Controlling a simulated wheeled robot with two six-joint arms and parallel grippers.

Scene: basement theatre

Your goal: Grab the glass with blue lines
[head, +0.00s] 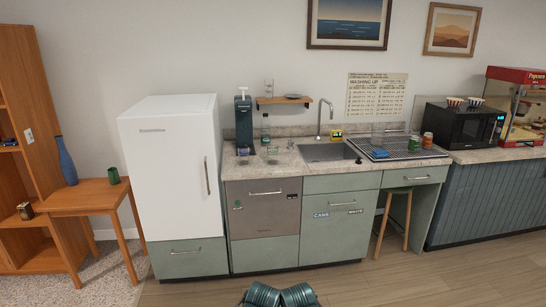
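Small glasses stand on the counter left of the sink. One glass (244,156) has a bluish tint and sits in front of the dark dispenser. Another glass (273,154) beside it looks greenish near its rim. A clear glass (269,88) stands on the wall shelf. Blue lines are too small to make out on any of them. Neither of my grippers is in view. Two teal ribbed parts at the bottom edge look like mine, well away from the counter.
A dark dispenser (243,122) and a bottle (265,128) stand behind the counter glasses. The sink (328,152) and a drying rack (396,148) with cans lie to the right. A white fridge (171,175) stands left. Wooden floor (400,285) in front is clear; a stool (396,205) stands under the counter.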

